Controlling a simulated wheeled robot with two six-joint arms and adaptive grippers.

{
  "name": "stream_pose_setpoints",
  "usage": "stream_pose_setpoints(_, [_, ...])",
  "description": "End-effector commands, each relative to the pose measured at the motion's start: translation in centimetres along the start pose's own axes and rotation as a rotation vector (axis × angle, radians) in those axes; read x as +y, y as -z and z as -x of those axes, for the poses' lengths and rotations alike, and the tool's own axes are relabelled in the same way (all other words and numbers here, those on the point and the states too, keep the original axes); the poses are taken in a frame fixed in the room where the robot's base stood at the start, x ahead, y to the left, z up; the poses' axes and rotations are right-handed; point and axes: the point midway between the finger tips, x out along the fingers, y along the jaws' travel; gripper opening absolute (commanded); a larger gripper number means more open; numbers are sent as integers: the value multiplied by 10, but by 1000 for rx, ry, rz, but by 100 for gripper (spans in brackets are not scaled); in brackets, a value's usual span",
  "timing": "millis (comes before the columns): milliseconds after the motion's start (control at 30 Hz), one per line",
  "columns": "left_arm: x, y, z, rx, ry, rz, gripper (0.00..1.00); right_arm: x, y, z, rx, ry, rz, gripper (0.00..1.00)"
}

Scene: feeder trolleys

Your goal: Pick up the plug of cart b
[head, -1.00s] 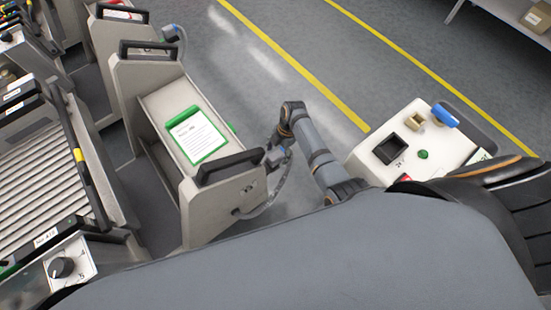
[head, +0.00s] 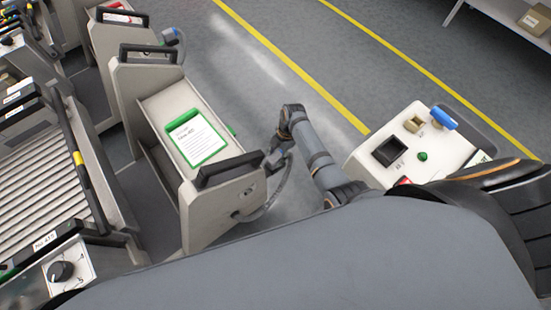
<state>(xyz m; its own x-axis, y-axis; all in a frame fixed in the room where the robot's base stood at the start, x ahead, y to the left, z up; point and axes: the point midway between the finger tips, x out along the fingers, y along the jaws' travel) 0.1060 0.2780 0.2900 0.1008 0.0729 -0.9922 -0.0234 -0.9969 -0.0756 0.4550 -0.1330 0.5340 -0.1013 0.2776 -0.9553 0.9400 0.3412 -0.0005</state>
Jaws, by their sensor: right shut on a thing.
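The nearest grey cart (head: 205,205) stands left of centre, with a black handle and a green-framed sheet (head: 197,139) on its top. I cannot read a letter on it. Its grey plug (head: 274,163) is at the cart's right end, beside the handle, with a grey cable (head: 266,210) looping down to the cart's side. My right gripper (head: 281,150) points down at the plug and is shut on it; the fingers are small and partly hidden. I cannot tell whether the plug is clear of its holder. My left gripper is out of view.
More carts stand behind at upper left, one with its own plug (head: 170,37). A roller conveyor (head: 45,170) lies at far left. A pale control panel (head: 412,150) with a black socket and green button is at right.

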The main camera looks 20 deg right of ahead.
Motion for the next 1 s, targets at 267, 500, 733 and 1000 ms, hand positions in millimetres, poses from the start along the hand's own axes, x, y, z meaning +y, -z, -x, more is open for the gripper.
stream_pose_setpoints(267, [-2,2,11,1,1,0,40,1,9,29,0,-2,1,0])
stream_pose_setpoints(500, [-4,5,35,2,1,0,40,-41,40,78,1,-1,0,0])
stream_pose_setpoints(733, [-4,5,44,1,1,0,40,-97,67,100,2,1,-1,0])
stream_pose_setpoints(1000, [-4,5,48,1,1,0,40,-129,82,110,1,-1,0,0])
